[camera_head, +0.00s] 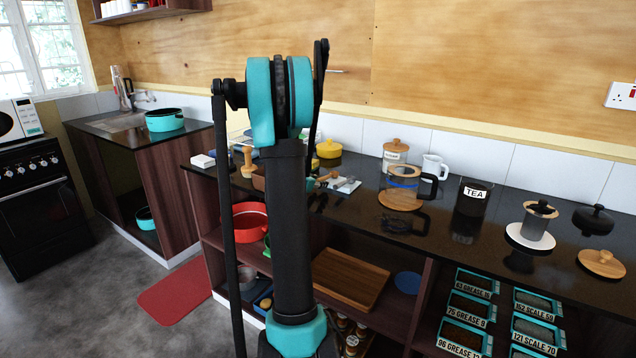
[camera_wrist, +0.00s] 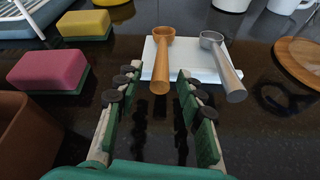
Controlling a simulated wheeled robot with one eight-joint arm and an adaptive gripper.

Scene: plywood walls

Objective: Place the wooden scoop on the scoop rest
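The wooden scoop (camera_wrist: 161,66) lies with its bowl away from me and its handle toward me, over the left part of a white, flat rest (camera_wrist: 205,72) on the dark counter. A metal scoop (camera_wrist: 224,70) lies on the same rest, to its right. My gripper (camera_wrist: 158,74) is open, one finger on each side of the wooden scoop's handle end, with nothing visibly gripped. Contact with the handle cannot be told. In the head view the white rest (camera_head: 348,186) and the wooden scoop (camera_head: 329,176) show small beside my arm, which hides most of my gripper.
A pink sponge (camera_wrist: 50,72), a yellow sponge (camera_wrist: 84,24) and a brown container (camera_wrist: 24,130) stand on the left. A round wooden board (camera_wrist: 300,62) lies on the right. In the head view, jars and a TEA canister (camera_head: 472,198) stand further right.

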